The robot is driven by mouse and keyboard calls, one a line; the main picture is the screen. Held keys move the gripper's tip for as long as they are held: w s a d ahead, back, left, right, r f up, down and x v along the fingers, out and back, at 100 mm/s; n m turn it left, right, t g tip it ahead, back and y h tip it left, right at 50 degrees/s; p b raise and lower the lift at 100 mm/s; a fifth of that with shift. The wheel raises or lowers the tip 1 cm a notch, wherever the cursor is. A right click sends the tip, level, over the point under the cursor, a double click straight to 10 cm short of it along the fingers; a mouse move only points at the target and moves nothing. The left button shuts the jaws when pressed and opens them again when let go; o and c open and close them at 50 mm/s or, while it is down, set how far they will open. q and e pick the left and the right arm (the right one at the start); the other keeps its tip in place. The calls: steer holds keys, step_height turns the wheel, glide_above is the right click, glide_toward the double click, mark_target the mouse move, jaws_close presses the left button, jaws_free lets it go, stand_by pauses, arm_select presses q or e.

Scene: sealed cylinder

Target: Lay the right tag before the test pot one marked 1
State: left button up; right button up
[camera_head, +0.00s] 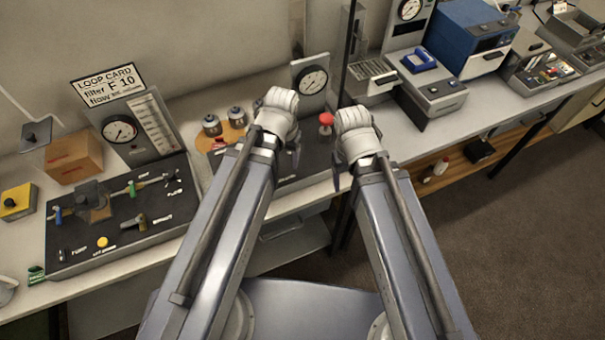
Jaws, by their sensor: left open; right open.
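Two small dark-and-silver pots, the left one (211,125) and the right one (237,117), stand side by side on the bench, by an orange-brown round surface (205,143). Any number on them is too small to read. I cannot make out a tag for certain; a small red-and-white patch (218,144) lies in front of the pots. My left gripper (291,152) is open over the dark panel, to the right of the pots. My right gripper (338,168) is open near the bench's front edge. My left arm hides part of the bench near the pots.
A red knob (326,119) rises between my grippers, below a gauge (313,80). At left are a loop card (107,85), a valve panel (120,215), a cardboard box (73,157) and a yellow box (16,202). A blue instrument (470,38) stands at right.

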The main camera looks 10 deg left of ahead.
arm_select(q)
steer(key=s+d+m+g+y, duration=0.1)
steer(key=s+d, duration=0.4)
steer(key=d, duration=0.1)
steer(key=shift+s, duration=0.2)
steer(key=shift+f, duration=0.1)
steer(key=shift+f+b, duration=0.75)
steer(key=shift+b, duration=0.1)
